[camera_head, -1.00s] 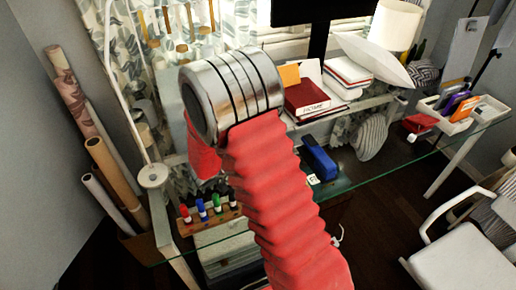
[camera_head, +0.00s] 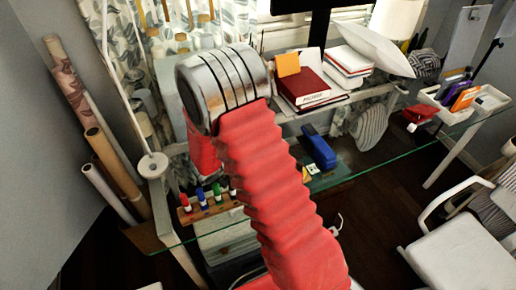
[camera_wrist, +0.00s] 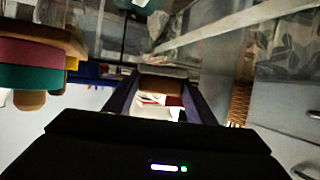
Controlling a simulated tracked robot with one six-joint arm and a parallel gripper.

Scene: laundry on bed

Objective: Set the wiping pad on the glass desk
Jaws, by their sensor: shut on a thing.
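The glass desk (camera_head: 352,164) runs across the middle of the head view, with its green front edge slanting up to the right. My red-sleeved arm with its metal joint covers the desk's left part and hides my gripper in that view. In the wrist view my gripper (camera_wrist: 160,92) is shut on a small block with a grey top and brown body, apparently the wiping pad (camera_wrist: 161,84). It sits between the two dark fingers. I cannot tell from these frames whether the pad touches the desk.
A marker rack (camera_head: 211,210) stands at the desk's left front. A blue stapler (camera_head: 319,149), a red binder (camera_head: 304,90) and a white tray (camera_head: 480,104) are further right. A white chair (camera_head: 455,235) stands in front. Bare glass lies right of the stapler.

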